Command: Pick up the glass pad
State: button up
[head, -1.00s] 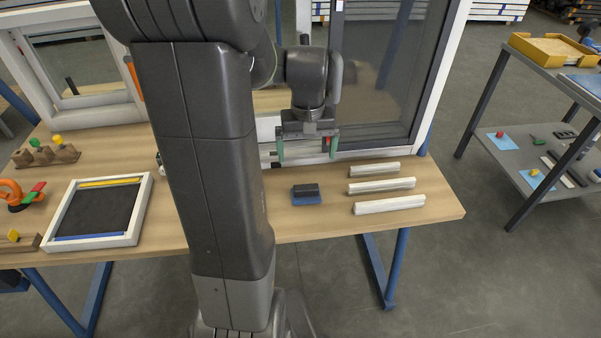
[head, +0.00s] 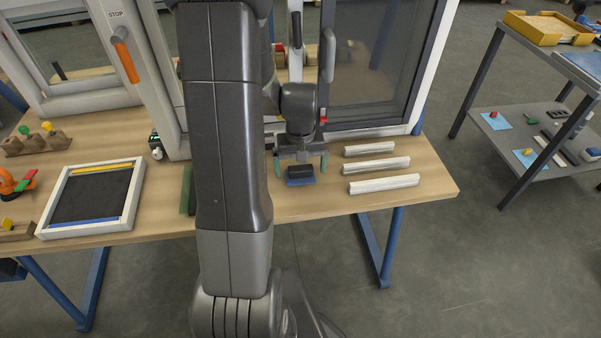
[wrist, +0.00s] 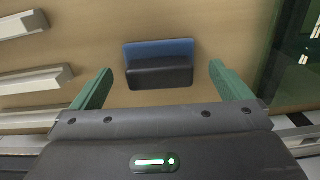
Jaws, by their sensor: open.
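The glass pad (head: 301,173) is a small block with a black grip on a blue base. It lies on the wooden table, left of the white strips. In the wrist view the pad (wrist: 159,65) sits ahead of and between the two green fingers, apart from both. My gripper (head: 300,165) is open and empty. It points down just above and behind the pad in the head view. The wrist view shows the open gripper (wrist: 155,88) with bare table between the fingertips and the pad's sides.
Several white strips (head: 376,165) lie right of the pad. A window frame (head: 372,133) stands behind my gripper. A framed tray (head: 92,200) lies on the left of the table. The table's front edge is close to the pad. A grey cart (head: 535,130) stands at the right.

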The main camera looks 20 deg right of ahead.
aim_at(301, 167)
jog(key=shift+f, duration=0.55)
jog(key=c, duration=1.1)
notch_tip(301, 167, up, 10)
jog(key=shift+r, duration=0.1)
